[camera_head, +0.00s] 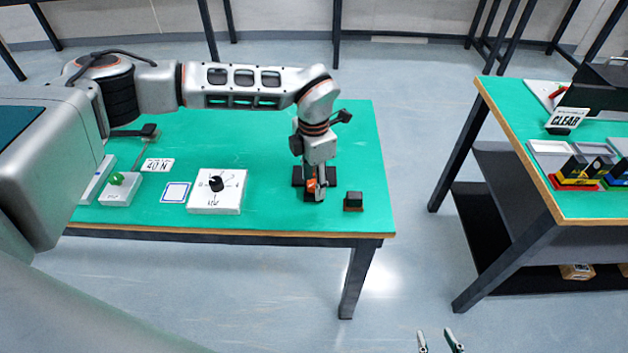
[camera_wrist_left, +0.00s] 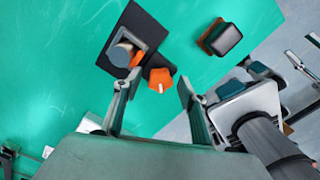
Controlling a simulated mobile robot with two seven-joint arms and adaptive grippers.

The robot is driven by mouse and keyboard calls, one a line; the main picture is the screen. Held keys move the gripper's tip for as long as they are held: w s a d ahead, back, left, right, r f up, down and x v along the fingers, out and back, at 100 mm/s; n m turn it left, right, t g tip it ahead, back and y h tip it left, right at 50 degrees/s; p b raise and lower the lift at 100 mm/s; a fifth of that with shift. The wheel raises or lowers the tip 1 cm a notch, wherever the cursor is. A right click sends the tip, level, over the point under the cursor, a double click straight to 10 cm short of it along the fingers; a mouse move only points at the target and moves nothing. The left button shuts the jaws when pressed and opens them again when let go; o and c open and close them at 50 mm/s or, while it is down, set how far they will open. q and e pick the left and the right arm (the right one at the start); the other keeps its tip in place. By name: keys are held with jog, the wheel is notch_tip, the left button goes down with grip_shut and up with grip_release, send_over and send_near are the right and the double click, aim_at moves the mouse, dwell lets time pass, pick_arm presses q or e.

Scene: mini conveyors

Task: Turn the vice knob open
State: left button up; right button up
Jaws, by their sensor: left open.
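The orange vice knob (camera_wrist_left: 160,81) lies just beyond and between my left fingertips in the left wrist view. In the head view a bit of orange (camera_head: 312,185) shows beside the fingers. The vice (camera_wrist_left: 128,48) has a black base and holds a grey round part in its jaws. My left gripper (camera_head: 319,190) points down over the vice on the green table; its fingers (camera_wrist_left: 152,88) are apart on either side of the knob. Contact with the knob cannot be told. My right gripper (camera_head: 438,342) shows only two separated fingertips at the bottom edge, away from the table.
A small dark block on an orange-brown base (camera_head: 353,201) stands right of the vice. A white box with a black dial (camera_head: 216,201), a blue-framed card (camera_head: 175,192) and a green-button box (camera_head: 119,190) stand left. Another table (camera_head: 500,110) with trays is at right.

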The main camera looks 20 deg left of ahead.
pick_arm(q)
jog(key=shift+f, duration=0.1)
jog(key=c, duration=1.1)
